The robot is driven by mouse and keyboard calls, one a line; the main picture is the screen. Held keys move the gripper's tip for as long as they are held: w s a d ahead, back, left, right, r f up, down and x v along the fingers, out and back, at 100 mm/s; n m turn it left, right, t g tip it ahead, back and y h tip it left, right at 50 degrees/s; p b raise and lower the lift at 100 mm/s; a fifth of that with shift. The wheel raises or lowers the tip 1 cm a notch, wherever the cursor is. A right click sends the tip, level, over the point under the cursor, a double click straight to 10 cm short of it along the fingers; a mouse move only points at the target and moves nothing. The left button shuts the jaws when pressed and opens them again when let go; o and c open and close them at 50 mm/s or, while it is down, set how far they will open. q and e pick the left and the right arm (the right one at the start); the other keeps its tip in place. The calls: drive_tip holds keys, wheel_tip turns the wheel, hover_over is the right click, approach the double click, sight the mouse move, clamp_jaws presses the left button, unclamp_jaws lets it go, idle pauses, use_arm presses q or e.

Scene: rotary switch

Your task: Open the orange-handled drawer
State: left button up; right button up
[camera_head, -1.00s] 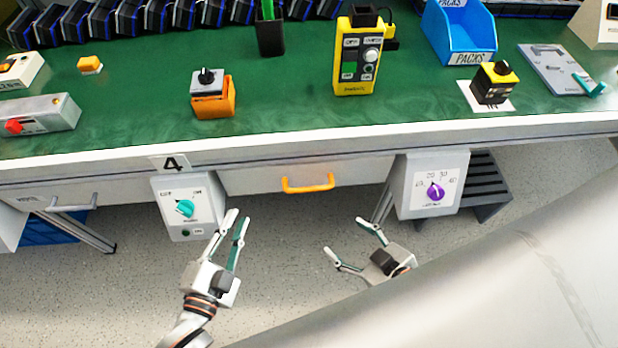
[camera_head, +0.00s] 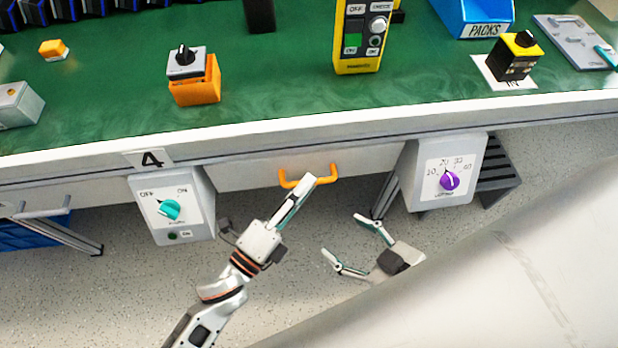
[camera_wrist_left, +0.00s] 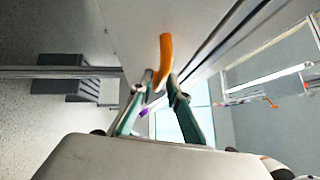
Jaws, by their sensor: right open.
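The orange handle (camera_head: 308,176) is on the front of a drawer (camera_head: 250,173) under the green worktop. The drawer front looks flush with the frame. My left gripper (camera_head: 303,186) is at the handle, its fingertips overlapping the handle's middle in the head view. In the left wrist view the orange handle (camera_wrist_left: 166,50) runs down between the two fingertips of my left gripper (camera_wrist_left: 161,78). The tips are close to it on both sides; whether they press on it I cannot tell. My right gripper (camera_head: 345,238) is open and empty, lower and to the right.
A box with a teal knob (camera_head: 169,210) hangs left of the drawer, and a box with a purple knob (camera_head: 449,181) hangs to its right. Switch boxes stand on the worktop (camera_head: 270,90) above. The floor space below the drawer is free.

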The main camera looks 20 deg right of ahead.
use_arm(q)
drive_tip(key=shift+x, duration=1)
clamp_jaws()
